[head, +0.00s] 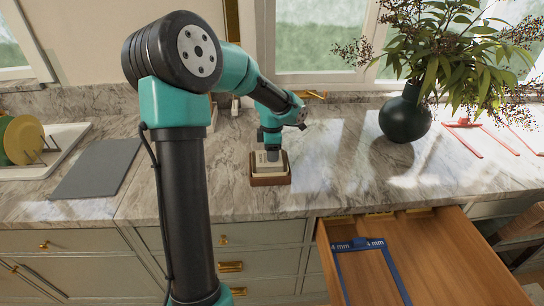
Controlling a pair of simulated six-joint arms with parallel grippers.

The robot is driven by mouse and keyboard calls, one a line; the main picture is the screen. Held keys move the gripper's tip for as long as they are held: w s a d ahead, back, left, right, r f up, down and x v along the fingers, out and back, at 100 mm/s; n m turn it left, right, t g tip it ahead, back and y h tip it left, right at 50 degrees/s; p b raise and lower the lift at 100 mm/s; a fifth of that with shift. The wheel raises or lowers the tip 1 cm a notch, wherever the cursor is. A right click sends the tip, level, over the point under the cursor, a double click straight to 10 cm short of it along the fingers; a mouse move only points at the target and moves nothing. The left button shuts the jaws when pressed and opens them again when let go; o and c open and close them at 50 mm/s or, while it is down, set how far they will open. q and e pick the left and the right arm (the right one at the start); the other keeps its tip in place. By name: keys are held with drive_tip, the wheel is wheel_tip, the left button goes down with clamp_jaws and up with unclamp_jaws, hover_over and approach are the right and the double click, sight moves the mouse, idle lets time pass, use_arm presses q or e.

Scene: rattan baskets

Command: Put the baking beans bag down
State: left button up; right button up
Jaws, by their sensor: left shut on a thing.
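A small block-like item with a cream upper part and brown lower part (270,181) is on the marble counter, near its front edge. I take it to be the baking beans bag, but its label is too small to read. My left gripper (272,155) points down and is shut on its cream top. The fingertips are partly hidden, and I cannot tell whether the item's full weight is on the counter. My right gripper is not in view.
A dark vase (405,117) with leafy branches stands right. An open wooden drawer (455,262) holds a blue-framed item (345,246). A grey board (97,168) and plate rack lie left. Marble around the item is clear.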

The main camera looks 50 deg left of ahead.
use_arm(q)
drive_tip(key=shift+f, duration=1.05)
drive_tip(key=shift+f, duration=0.15)
drive_tip(key=o, duration=1.2)
wheel_tip(320, 180, up, 12)
drive_tip(key=shift+r, duration=0.15)
